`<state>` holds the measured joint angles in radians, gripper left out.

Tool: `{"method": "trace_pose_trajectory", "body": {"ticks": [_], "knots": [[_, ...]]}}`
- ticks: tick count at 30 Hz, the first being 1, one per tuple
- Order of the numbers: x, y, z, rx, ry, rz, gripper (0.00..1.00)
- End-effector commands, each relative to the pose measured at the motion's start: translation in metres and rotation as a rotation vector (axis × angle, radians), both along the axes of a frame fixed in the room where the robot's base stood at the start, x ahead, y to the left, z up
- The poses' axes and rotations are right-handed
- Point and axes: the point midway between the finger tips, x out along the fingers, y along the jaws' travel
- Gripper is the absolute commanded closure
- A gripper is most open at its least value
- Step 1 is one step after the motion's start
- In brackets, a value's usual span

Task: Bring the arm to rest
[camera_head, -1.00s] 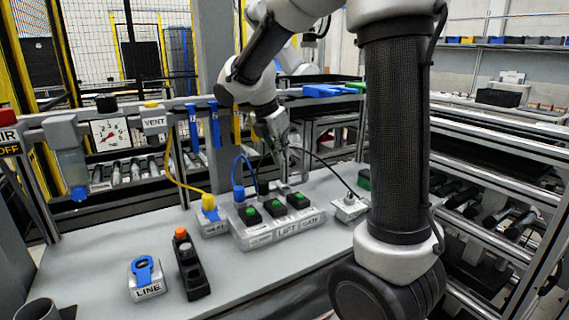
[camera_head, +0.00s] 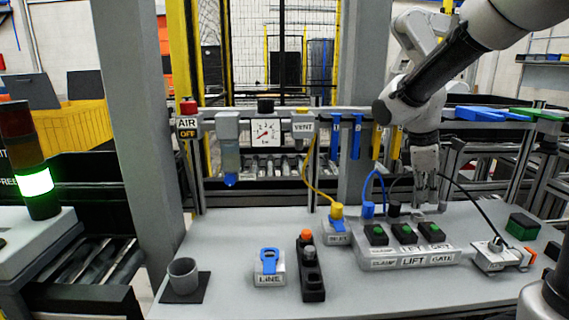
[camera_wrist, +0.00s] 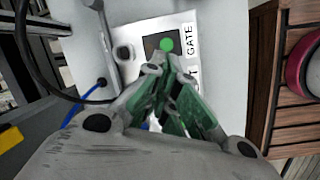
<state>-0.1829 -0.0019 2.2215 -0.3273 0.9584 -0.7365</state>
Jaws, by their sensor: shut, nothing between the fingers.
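My gripper (camera_head: 425,180) hangs fingers-down at the back of the bench, just behind and above the right end of the valve block (camera_head: 408,258). In the wrist view my gripper (camera_wrist: 172,75) has its green-lined fingertips together, with nothing between them. The GATE button (camera_wrist: 167,45), green on a black base, shows just beyond the fingertips. My arm reaches in from the upper right of the head view. Whether the fingertips touch the block cannot be told.
A black cable (camera_head: 468,190) and a blue hose (camera_head: 372,178) loop beside the gripper. The gauge rail (camera_head: 350,126) runs behind. A LINE valve (camera_head: 269,268), a black pendant (camera_head: 311,272) and a grey cup (camera_head: 183,276) stand on the bench (camera_head: 230,220). The bench's left middle is clear.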

Motion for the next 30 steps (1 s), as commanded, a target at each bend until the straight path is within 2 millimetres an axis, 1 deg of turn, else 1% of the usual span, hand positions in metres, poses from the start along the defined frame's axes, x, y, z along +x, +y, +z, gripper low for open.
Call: {"method": "trace_pose_trajectory", "body": {"ticks": [1,2,3,5,6,8,9,11,13,15,18,22,30], "knots": [[-0.019,-0.001,0.004,0.034,-0.037,-0.135,1.0],[-0.031,-0.001,0.006,0.059,-0.061,-0.231,1.0],[-0.049,-0.001,0.009,0.094,-0.094,-0.363,1.0],[-0.074,-0.001,0.014,0.148,-0.14,-0.543,1.0],[-0.09,-0.001,0.017,0.184,-0.17,-0.65,1.0],[-0.114,-0.001,0.021,0.24,-0.209,-0.799,1.0],[-0.13,-0.001,0.023,0.278,-0.236,-0.882,1.0],[-0.15,-0.001,0.027,0.331,-0.272,-0.974,1.0],[-0.168,-0.001,0.031,0.383,-0.312,-1.022,1.0],[-0.18,-0.003,0.035,0.419,-0.351,-1.037,1.0],[-0.188,-0.007,0.045,0.449,-0.407,-1.046,1.0],[-0.191,-0.01,0.053,0.466,-0.444,-1.051,1.0],[-0.191,-0.011,0.053,0.464,-0.446,-1.054,1.0]]}}
